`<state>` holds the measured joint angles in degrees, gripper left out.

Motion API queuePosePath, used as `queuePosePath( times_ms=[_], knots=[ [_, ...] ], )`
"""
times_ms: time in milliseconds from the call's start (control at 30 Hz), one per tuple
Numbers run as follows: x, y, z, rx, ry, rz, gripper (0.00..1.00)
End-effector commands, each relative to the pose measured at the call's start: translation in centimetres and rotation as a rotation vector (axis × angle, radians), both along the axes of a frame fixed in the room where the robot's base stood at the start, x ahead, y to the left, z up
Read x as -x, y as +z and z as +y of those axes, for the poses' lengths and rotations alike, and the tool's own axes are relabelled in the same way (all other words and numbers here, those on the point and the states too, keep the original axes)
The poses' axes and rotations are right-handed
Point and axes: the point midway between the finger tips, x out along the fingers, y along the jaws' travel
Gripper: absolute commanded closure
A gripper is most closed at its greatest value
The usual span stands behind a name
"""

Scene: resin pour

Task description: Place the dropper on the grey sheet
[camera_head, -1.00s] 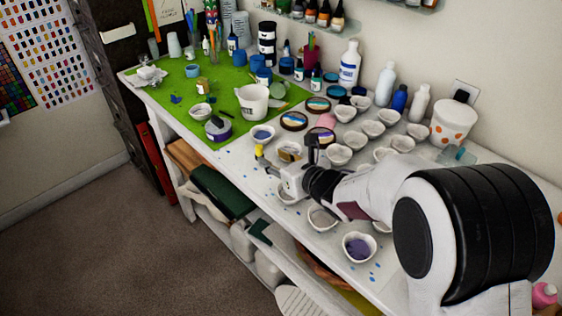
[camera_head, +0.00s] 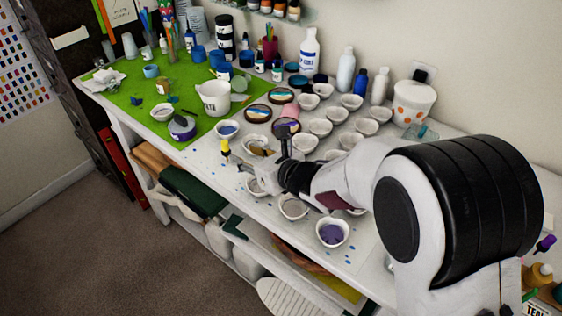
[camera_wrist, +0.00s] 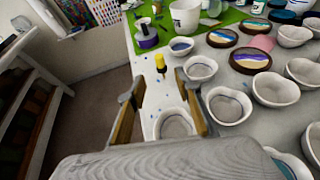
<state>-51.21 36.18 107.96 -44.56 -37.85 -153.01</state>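The dropper (camera_head: 225,147) has a yellow bulb and a dark lower part. It stands roughly upright near the table's front edge, and the wrist view shows it as well (camera_wrist: 160,64). My gripper (camera_wrist: 156,92) is open, its two fingers spread wide. The dropper is just beyond the fingertips, between their lines, and does not look gripped. In the head view my gripper (camera_head: 248,168) is right of the dropper, low over the bowls. The worktop under the bowls is pale grey-white; I cannot make out clear edges of a separate grey sheet.
A white bowl (camera_wrist: 174,124) lies between and below my fingers. Several heart-shaped bowls crowd the right. Free worktop near the dropper is narrow.

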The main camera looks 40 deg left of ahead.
Motion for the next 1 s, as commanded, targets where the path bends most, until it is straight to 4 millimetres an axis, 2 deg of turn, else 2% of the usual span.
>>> queuePosePath(
  times_ms=[267, 467, 567, 667, 800, 1000],
  knots=[
    [-0.2, 0.1, -0.2, 0.000, -0.008, 0.006, 0.66],
    [-2.3, 1.4, -2.0, -0.001, -0.099, 0.068, 0.66],
    [-4.4, 2.7, -4.1, -0.010, -0.196, 0.135, 0.66],
    [-6.7, 4.2, -6.9, -0.023, -0.322, 0.225, 0.66],
    [-9.8, 6.5, -11.8, -0.065, -0.522, 0.371, 0.66],
    [-12.9, 9.3, -19.4, -0.158, -0.809, 0.583, 0.66]
  ],
)
